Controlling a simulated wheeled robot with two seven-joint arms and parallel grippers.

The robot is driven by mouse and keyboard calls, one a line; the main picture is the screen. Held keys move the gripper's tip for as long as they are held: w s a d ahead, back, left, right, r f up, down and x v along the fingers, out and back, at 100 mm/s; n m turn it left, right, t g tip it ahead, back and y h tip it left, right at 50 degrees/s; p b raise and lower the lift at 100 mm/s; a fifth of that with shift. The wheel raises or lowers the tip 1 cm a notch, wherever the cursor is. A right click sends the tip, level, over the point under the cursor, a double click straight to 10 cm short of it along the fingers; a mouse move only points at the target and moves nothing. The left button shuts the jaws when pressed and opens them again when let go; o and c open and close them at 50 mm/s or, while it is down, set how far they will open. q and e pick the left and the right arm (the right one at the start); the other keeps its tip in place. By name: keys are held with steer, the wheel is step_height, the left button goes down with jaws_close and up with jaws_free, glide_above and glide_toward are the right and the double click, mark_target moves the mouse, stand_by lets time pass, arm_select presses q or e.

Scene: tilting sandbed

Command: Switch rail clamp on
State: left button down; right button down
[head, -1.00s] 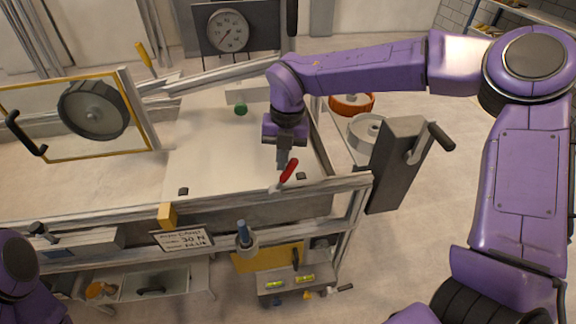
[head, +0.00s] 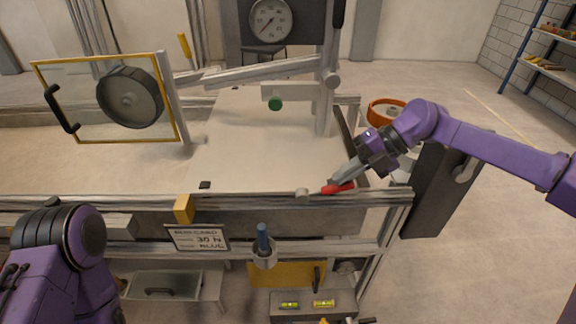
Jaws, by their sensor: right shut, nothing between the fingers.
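The red lever (head: 339,188) is the handle of the rail clamp (head: 303,194) on the front rail of the sandbed, right of centre in the head view. The lever lies nearly flat along the rail, pointing right from its small pale pivot. My right gripper (head: 336,181) is shut and empty. Its fingertips reach down from the upper right and are at the lever, seemingly touching its top; exact contact is hard to tell. My left arm shows at the lower left, and its gripper is out of sight.
A swung-out framed panel (head: 112,98) with a dark handwheel stands at left. A dial gauge (head: 271,21) is at the back. A blue-handled tool (head: 263,240) and a card (head: 198,238) reading 30 N are on the front. A grey post (head: 431,195) stands at right.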

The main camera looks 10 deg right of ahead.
steer(key=shift+s+d+f, duration=0.1)
steer(key=shift+d+f, duration=0.1)
steer(key=shift+f, duration=0.25)
stand_by(0.4)
steer(key=d+r, duration=0.7)
steer(key=r, duration=0.3)
steer(key=shift+w, duration=0.25)
steer(key=shift+r, duration=0.1)
